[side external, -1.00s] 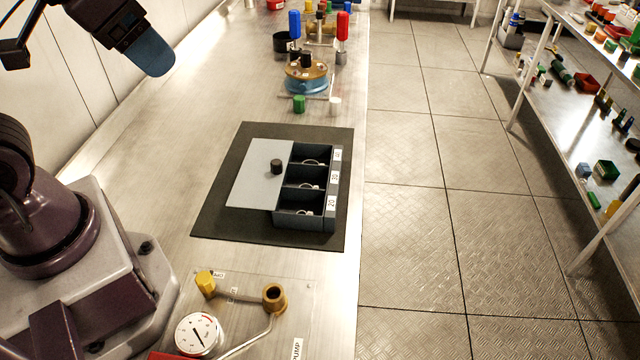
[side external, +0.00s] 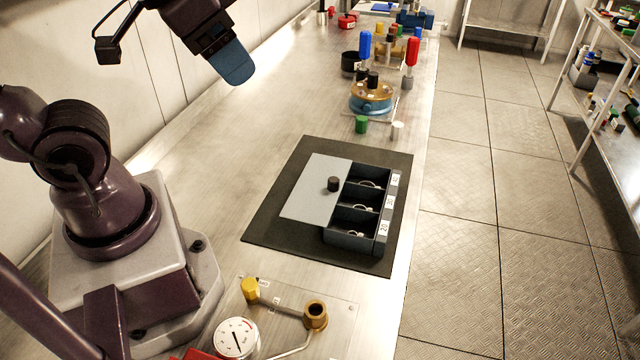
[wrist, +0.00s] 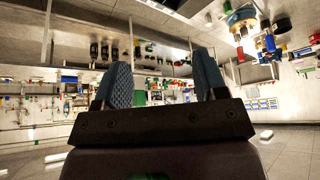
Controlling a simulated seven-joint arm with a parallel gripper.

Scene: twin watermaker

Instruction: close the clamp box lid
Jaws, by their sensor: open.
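The clamp box (side external: 352,241) is a dark grey box on a black mat (side external: 268,226) on the steel bench. Its light grey lid (side external: 312,194) with a black knob (side external: 333,184) is slid to the left. Three labelled compartments show open, each with a ring-like clamp (side external: 362,207) inside. My gripper (side external: 234,66) is high above the bench, up and left of the box and well away from it. In the wrist view its two blue fingers (wrist: 163,85) stand apart with nothing between them, so it is open and empty.
A gauge panel with a gold fitting (side external: 316,316) and a yellow knob (side external: 250,290) lies in front of the box. Behind it stand a round blue-based unit (side external: 371,98), a green cap (side external: 361,124) and red and blue bottles. Bench space left of the mat is clear.

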